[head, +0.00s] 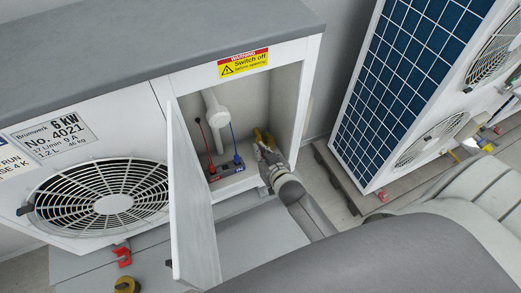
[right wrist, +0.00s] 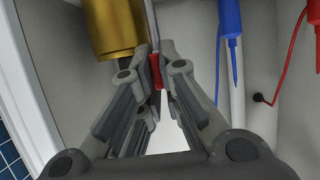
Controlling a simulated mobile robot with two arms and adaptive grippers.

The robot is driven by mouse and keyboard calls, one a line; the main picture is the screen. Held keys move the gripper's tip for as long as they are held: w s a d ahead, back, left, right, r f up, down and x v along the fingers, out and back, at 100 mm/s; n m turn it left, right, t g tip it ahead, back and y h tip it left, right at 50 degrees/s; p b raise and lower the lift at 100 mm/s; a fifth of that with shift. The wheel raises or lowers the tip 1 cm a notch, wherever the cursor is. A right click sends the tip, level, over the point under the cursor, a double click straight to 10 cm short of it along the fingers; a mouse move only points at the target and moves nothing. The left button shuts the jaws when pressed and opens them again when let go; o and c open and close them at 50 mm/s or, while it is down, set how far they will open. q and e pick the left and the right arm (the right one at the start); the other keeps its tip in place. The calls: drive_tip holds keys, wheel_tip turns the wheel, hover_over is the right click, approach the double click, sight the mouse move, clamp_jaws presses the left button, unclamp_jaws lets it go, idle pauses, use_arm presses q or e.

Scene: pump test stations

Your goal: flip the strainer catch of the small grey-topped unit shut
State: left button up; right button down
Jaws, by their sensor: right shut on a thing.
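The grey-topped unit (head: 150,55) has its front compartment open, with its white door (head: 193,200) swung out toward me. My right gripper (head: 263,146) reaches into the right side of this compartment. In the right wrist view, its fingertips (right wrist: 156,70) are shut on a small red piece (right wrist: 155,72) on a thin metal rod, which looks like the strainer catch. A brass cylinder (right wrist: 115,28), likely the strainer, is just left of the fingers; its yellow edge (head: 259,135) shows in the head view. The fingers partly hide the catch, so its full position is unclear. My left gripper is out of view.
A white pipe (head: 214,110) and red (head: 201,128) and blue (head: 236,148) probes are inside the compartment. The open door closes off the left side. A blue-finned unit (head: 402,75) stands to the right. A red hook-shaped piece (head: 122,256) and a brass piece (head: 127,285) are at lower left.

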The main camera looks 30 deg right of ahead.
drive_tip(key=shift+y, duration=0.3)
drive_tip(key=c, duration=1.6)
unclamp_jaws()
drive_tip(key=v, duration=1.2)
